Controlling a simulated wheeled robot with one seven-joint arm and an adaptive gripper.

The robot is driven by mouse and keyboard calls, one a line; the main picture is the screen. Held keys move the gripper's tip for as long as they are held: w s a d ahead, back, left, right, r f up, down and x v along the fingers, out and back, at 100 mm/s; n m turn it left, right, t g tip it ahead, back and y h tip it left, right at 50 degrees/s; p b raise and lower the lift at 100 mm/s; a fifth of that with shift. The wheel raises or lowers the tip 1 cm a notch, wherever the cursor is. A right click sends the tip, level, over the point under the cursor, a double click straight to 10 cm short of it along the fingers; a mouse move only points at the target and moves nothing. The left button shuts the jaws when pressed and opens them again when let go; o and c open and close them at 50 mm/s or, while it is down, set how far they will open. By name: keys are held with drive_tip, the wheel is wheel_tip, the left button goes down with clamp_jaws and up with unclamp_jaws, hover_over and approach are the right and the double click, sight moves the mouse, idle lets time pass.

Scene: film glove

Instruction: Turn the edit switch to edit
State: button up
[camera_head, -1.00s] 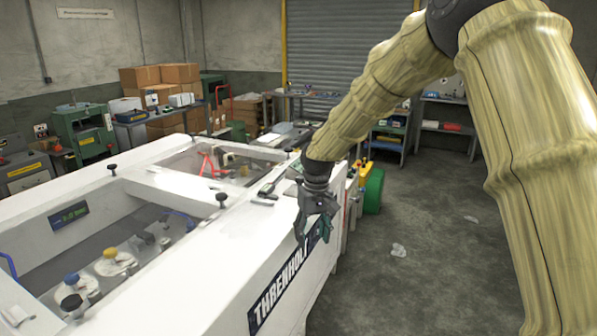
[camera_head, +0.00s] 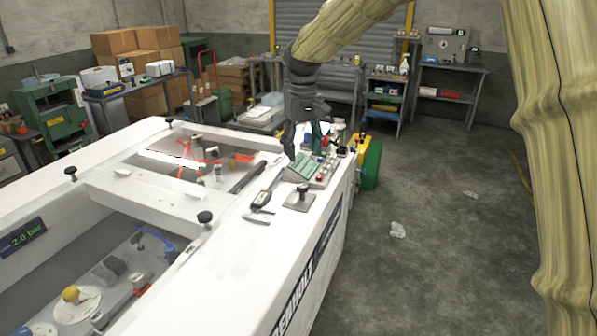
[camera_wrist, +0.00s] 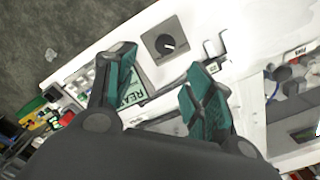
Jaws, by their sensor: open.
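A rotary switch (camera_head: 301,197) on a dark square plate sits on the white machine top near its right edge. In the wrist view the switch (camera_wrist: 166,44) shows a round black knob with a pale pointer mark; no position labels are legible. My gripper (camera_head: 307,146) is open and empty, above the control panel (camera_head: 318,174) behind the switch. In the wrist view its teal-padded fingers (camera_wrist: 160,63) are spread, with the switch just beyond the fingertips and apart from them. A display (camera_wrist: 133,91) with partly hidden letters shows between the fingers.
A caliper-like tool (camera_head: 259,208) lies left of the switch. Black upright knobs (camera_head: 205,217) stand on the white frame (camera_head: 150,199) around recessed bays. The floor to the right is mostly clear.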

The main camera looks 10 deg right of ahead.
sight(302, 183)
drive_tip(key=s+f+p, duration=0.1)
drive_tip(key=f, duration=0.1)
drive_tip(key=s+f+p, duration=0.1)
drive_tip(key=s, duration=0.1)
drive_tip(key=shift+a+f+p, duration=0.2)
drive_tip(key=shift+f+p, duration=0.2)
drive_tip(key=f, duration=0.1)
drive_tip(key=w+f+p, duration=0.1)
drive_tip(key=f, duration=0.1)
drive_tip(key=w+f, duration=0.1)
drive_tip(key=f, duration=0.1)
drive_tip(key=shift+w, duration=0.25)
drive_tip(key=shift+d+f+p, duration=0.1)
drive_tip(key=shift+f+p, duration=0.2)
drive_tip(key=shift+s+f, duration=0.15)
drive_tip(key=shift+s, duration=0.05)
drive_tip(key=shift+s+r, duration=0.2)
drive_tip(key=shift+s, duration=0.35)
drive_tip(key=shift+w+f, duration=0.25)
drive_tip(key=shift+w, duration=0.05)
drive_tip(key=shift+w+f, duration=0.15)
drive_tip(key=shift+w, duration=0.05)
drive_tip(key=shift+c, duration=1.4)
drive_tip(key=shift+s+r, duration=0.15)
drive_tip(key=shift+r, duration=0.05)
drive_tip(key=c, duration=0.8)
